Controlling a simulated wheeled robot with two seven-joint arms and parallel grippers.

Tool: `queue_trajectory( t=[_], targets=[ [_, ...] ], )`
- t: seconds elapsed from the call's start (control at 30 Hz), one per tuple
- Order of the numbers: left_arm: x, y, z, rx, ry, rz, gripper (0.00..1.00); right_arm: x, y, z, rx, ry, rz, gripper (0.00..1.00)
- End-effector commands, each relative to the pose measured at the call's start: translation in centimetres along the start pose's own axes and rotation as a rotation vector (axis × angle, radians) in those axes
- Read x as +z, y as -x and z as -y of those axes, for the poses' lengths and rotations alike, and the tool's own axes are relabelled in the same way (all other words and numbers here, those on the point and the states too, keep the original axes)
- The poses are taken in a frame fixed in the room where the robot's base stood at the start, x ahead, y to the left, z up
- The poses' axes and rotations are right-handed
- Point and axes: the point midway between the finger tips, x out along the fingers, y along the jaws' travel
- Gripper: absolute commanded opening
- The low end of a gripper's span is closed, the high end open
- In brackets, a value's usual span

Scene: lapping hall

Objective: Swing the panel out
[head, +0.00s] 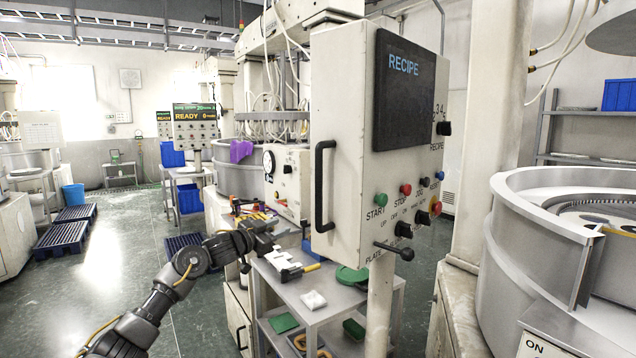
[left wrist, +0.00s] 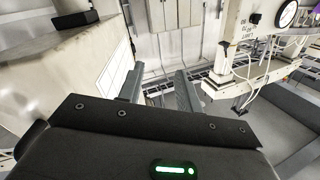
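The panel (head: 345,150) is a cream control box on a post, with a dark RECIPE screen and coloured buttons on its face. A black bar handle (head: 320,188) is upright on its left side. My left gripper (head: 272,240) is left of and below this handle, apart from it. In the left wrist view its two fingers (left wrist: 158,88) stand apart with nothing between them, so it is open. A pale box side, likely the panel, fills the left of that view, with a dark part (left wrist: 75,20) at the top. My right gripper is not in view.
A grey cart (head: 330,312) with small parts stands below the panel. A gauge box (head: 287,180) is behind the handle; its gauge (left wrist: 287,14) also shows in the left wrist view. A large round metal machine (head: 540,265) stands at right. Open floor (head: 110,270) lies at left.

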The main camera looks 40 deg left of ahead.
Motion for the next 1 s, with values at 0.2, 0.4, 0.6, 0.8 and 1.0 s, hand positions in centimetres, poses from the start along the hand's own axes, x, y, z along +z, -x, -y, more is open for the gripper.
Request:
queue_trajectory(
  t=[0.2, 0.4, 0.6, 0.8, 1.0],
  targets=[
    [-22.5, 10.3, -3.0, 0.178, 0.026, -0.180, 0.35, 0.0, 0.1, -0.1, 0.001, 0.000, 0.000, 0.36],
    [-24.7, 14.4, -7.3, 0.270, 0.205, -0.096, 0.35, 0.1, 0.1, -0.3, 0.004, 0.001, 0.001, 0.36],
    [-24.2, 14.9, -8.2, 0.290, 0.331, -0.049, 0.35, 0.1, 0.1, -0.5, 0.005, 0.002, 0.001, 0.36],
    [-24.4, 14.6, -8.3, 0.291, 0.346, -0.046, 0.35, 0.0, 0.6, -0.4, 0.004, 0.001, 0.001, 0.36],
    [-25.1, 12.3, -8.8, 0.293, 0.348, -0.046, 0.35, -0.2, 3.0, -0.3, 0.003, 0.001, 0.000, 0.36]
  ],
)
